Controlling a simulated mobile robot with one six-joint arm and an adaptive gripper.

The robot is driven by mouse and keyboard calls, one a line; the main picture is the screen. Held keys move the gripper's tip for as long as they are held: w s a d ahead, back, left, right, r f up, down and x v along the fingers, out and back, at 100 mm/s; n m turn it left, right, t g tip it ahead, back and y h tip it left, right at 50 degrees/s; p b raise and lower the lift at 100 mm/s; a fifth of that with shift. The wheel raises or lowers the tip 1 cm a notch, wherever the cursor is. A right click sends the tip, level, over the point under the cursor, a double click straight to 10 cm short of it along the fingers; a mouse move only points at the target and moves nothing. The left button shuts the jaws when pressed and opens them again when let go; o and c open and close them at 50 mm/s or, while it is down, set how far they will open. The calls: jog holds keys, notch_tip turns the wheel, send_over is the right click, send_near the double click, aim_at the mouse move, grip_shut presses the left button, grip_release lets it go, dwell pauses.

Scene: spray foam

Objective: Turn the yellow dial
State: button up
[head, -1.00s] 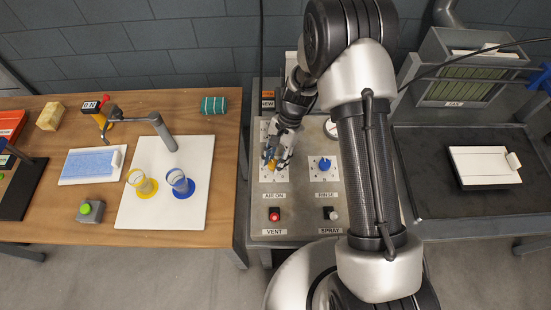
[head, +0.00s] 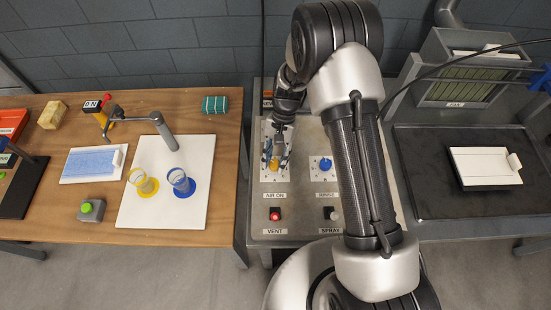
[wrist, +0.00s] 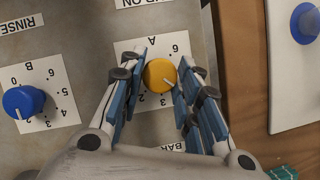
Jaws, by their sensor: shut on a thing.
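The yellow dial (head: 274,164) sits on the white scale plate marked A on the grey panel. In the wrist view the dial (wrist: 160,74) is between the blue-padded fingers of my gripper (wrist: 161,80), one on each side. My gripper (head: 275,158) is shut on the dial in the head view, reaching it from the far side of the panel. Part of the scale is hidden by the fingers, so the exact setting is hard to read.
The blue dial B (head: 325,165) is just right of the yellow one. The red vent button (head: 275,214) and the black spray switch (head: 330,213) are nearer the front. A wooden table (head: 225,180) with two cups on a white board stands left.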

jog(key=o, duration=1)
jog(key=shift+o, duration=0.2)
jog(key=v, duration=1.2)
jog(key=shift+d+r, duration=0.1)
